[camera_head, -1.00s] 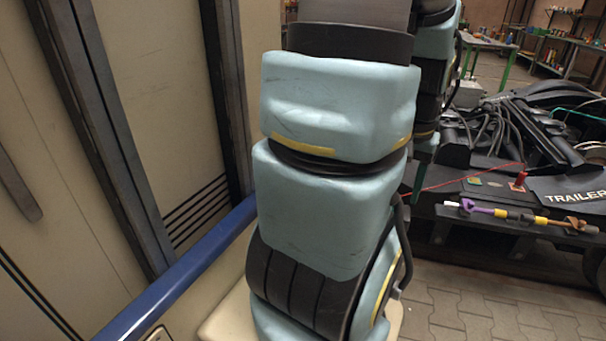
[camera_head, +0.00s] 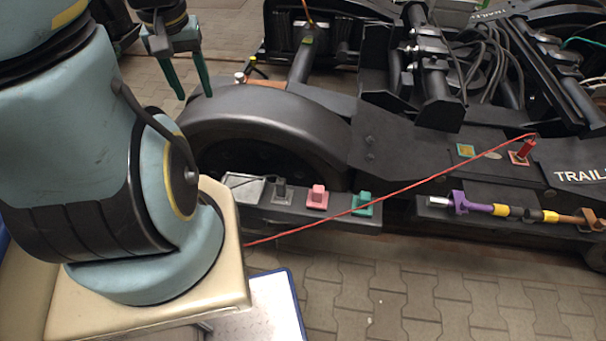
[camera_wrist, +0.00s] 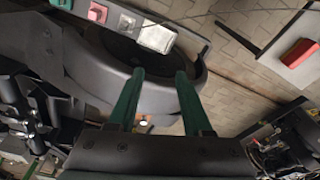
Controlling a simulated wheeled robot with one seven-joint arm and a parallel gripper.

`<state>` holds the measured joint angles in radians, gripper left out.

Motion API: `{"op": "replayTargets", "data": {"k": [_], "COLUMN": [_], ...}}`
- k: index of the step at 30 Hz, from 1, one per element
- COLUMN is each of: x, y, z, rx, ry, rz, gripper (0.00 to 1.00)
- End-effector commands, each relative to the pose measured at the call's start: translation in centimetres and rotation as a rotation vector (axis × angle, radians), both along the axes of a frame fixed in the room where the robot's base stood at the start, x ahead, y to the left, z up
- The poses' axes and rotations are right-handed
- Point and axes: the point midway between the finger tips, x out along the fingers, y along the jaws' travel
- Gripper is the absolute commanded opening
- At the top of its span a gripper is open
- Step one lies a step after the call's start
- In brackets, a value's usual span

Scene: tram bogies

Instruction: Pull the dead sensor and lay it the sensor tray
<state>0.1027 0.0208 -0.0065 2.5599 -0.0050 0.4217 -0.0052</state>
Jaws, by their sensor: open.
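My gripper (camera_head: 195,95) has two green fingers, apart and empty, hanging above and left of the black wheel cover. In the wrist view my gripper (camera_wrist: 160,74) shows nothing between its fingertips. On the bogie's side ledge sit a dark grey block (camera_head: 283,190), a pink block (camera_head: 317,197) and a green block (camera_head: 362,204), possibly sensors. A small silver-topped part (camera_head: 240,77) stands behind the wheel cover. I cannot tell which part is the dead sensor. A shallow silver tray (camera_head: 243,190) sits at the ledge's left end; it also shows in the wrist view (camera_wrist: 157,38). I see no label on it.
A red line (camera_head: 400,190) stretches across the bogie front up to a red post (camera_head: 524,150). A purple, yellow and brown bar (camera_head: 500,210) lies at the right. A blue-edged white panel (camera_head: 262,312) is low in front. Paved floor (camera_head: 400,295) is clear.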

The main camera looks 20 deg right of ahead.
Motion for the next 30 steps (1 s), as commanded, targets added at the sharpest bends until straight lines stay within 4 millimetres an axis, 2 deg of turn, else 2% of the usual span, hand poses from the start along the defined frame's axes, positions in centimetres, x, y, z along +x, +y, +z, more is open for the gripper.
{"op": "replayTargets", "data": {"k": [9, 14, 15, 17, 20, 24, 26, 30], "x": [0.0, 0.4, 0.7, 1.3, 2.4, 3.4, 3.4, 2.4], "y": [0.0, -0.9, -1.7, -3.3, -7.2, -13.5, -16.0, -20.8], "z": [0.0, -0.7, -1.2, -2.4, -5.4, -11.1, -13.9, -20.6], "rx": [0.000, -0.012, -0.022, -0.042, -0.081, -0.113, -0.113, -0.084], "ry": [0.000, 0.009, 0.015, 0.030, 0.060, 0.099, 0.111, 0.132], "rz": [0.000, -0.014, -0.025, -0.047, -0.094, -0.163, -0.190, -0.247], "gripper": [0.50, 0.68, 0.72, 0.72, 0.72, 0.72, 0.72, 0.72]}}
